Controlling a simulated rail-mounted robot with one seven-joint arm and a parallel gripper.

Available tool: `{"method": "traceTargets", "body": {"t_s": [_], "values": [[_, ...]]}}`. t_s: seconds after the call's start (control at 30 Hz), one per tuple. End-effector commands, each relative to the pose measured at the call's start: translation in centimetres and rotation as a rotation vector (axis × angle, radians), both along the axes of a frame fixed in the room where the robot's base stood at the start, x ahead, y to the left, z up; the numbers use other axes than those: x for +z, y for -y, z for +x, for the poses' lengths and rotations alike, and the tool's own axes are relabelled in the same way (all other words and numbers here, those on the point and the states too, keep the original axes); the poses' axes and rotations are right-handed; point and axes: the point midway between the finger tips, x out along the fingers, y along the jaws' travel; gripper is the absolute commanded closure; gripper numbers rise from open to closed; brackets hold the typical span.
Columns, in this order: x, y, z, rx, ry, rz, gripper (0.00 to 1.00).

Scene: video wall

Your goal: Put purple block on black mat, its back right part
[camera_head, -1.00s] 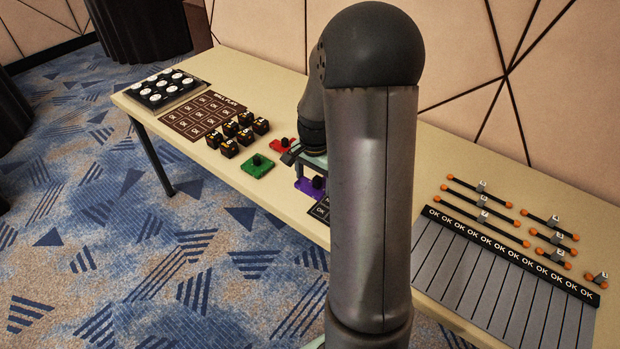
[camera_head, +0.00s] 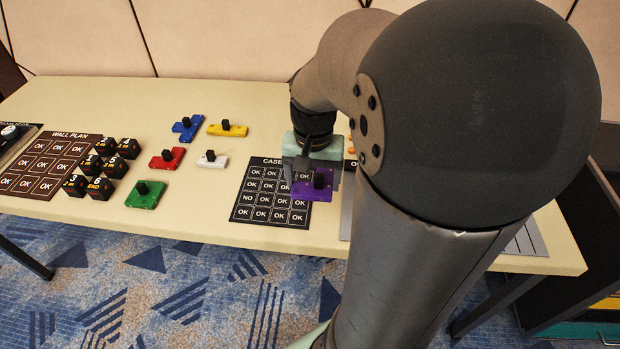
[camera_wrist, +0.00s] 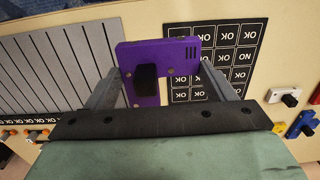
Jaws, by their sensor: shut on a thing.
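The purple block (camera_head: 313,190), a flat piece with a black knob, is held in my gripper (camera_head: 314,172). It also shows in the wrist view (camera_wrist: 153,62) between the two fingers (camera_wrist: 165,88). The black mat (camera_head: 242,212), headed "CASE" and printed with a grid of OK cells and one NO cell, lies on the table. In the head view the block overlaps the mat's right part. In the wrist view it covers the mat's edge beside the grid (camera_wrist: 212,72). It appears raised above the table; how high I cannot tell. My arm hides the area right of the mat.
Green (camera_head: 145,195), red (camera_head: 167,158), white (camera_head: 212,160), blue (camera_head: 187,128) and yellow (camera_head: 228,130) blocks lie left of the mat. Several dark cubes (camera_head: 98,187) stand by the wall plan mat (camera_head: 40,165). A grey striped panel (camera_wrist: 62,62) lies beside the black mat.

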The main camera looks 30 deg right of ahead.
Motion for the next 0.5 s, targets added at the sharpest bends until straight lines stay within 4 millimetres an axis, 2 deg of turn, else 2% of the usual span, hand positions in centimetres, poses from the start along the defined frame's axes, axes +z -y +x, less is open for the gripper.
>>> {"method": "traceTargets", "body": {"t_s": [0.33,0.5], "values": [[-3.7,1.5,8.1,0.002,-0.004,0.003,0.54],[-7.0,2.1,10.7,0.0,-0.004,0.002,0.54]]}}
